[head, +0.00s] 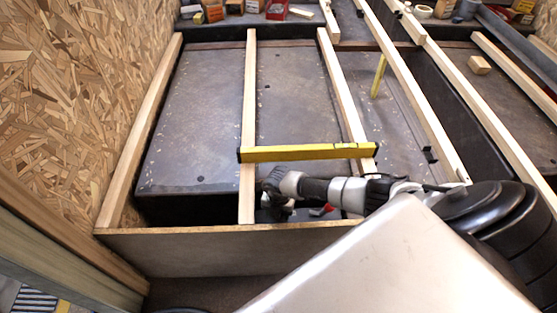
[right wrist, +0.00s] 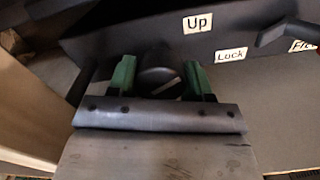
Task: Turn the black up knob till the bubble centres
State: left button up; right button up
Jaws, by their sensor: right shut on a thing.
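The black up knob (right wrist: 158,78) sits between the green fingers of my right gripper (right wrist: 160,84) in the right wrist view, under a white "Up" label (right wrist: 197,23). The gripper is shut on it, and a pale line shows on the knob's face. In the head view my right gripper (head: 272,186) is low beside a wooden batten, and the knob is hidden there. A yellow spirit level (head: 300,153) lies across two battens just beyond the gripper. Its bubble is too small to read. My left gripper is not in view.
In the right wrist view a "Lock" label (right wrist: 231,55) and a dark lever (right wrist: 288,36) are to the right. Pale battens (head: 249,90) run over the dark floor panels. A chipboard wall (head: 80,90) stands left. A front board (head: 220,245) crosses before the gripper. Boxes (head: 235,7) are at the back.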

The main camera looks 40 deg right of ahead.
jog(key=o, duration=0.9)
jog(key=shift+r, duration=0.25)
notch_tip(320, 180, up, 2)
jog(key=shift+r+p, duration=0.15)
jog(key=shift+p, duration=0.6)
notch_tip(320, 180, up, 4)
jog(key=shift+d+f+p, duration=0.1)
jog(key=shift+f+p, duration=0.05)
jog(key=shift+p, duration=0.65)
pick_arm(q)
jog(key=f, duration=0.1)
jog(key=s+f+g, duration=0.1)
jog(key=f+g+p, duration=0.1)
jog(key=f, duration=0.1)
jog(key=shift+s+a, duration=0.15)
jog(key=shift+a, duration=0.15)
pick_arm(e)
notch_tip(320, 180, up, 4)
jog(key=shift+r, duration=0.15)
